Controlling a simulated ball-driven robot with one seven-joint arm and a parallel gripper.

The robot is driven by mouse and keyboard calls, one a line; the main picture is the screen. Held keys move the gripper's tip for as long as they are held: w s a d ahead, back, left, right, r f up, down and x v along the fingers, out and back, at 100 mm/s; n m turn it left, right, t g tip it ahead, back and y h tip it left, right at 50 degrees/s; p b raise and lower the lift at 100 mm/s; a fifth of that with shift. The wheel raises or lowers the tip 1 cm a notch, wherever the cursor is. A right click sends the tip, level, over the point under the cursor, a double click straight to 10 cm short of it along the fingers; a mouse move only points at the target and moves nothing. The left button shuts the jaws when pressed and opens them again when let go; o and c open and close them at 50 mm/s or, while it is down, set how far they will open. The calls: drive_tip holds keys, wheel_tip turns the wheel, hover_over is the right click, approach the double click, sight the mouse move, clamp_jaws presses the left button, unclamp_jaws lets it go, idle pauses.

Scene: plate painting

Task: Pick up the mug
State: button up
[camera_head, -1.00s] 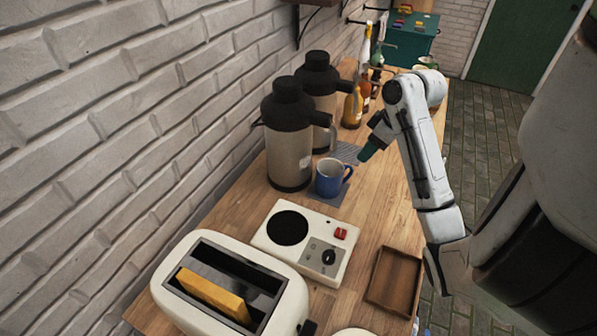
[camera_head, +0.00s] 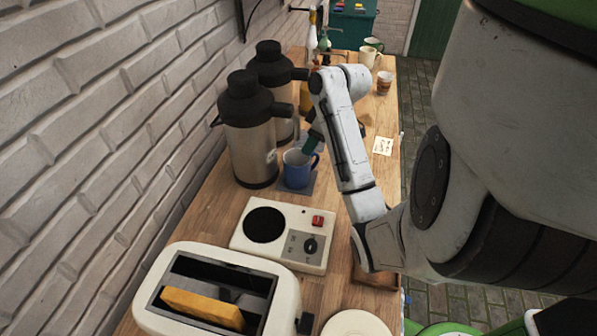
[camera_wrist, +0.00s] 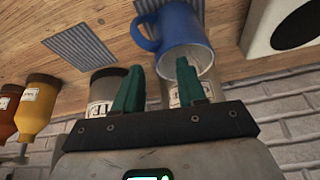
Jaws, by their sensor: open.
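My gripper (camera_wrist: 159,66) has two green fingers, spread and empty. In the head view my gripper (camera_head: 314,142) is just above and behind the mug's right side, partly hidden by my arm. No contact with the mug shows.
Two dispensers (camera_head: 249,140) stand close left of and behind the mug. A hot plate (camera_head: 283,246) and a toaster (camera_head: 150,290) are nearer. A paper note (camera_head: 383,146), a striped cup (camera_head: 384,84) and a cream mug (camera_head: 369,60) are at the right and back.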

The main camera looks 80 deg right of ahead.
sight(298, 160)
drive_tip(key=shift+b+x, duration=0.35)
drive_tip(key=shift+x, duration=0.45)
drive_tip(key=shift+f, duration=0.1)
drive_tip(key=shift+w+d+f+b, duration=0.1)
drive_tip(key=shift+f+b, duration=0.15)
drive_tip(key=shift+b, duration=0.15)
drive_tip(key=shift+b+x, duration=0.5)
drive_tip(key=shift+x, duration=1.7)
drive_tip(key=shift+w+d+r, duration=0.1)
drive_tip(key=shift+w, duration=0.1)
clamp_jaws()
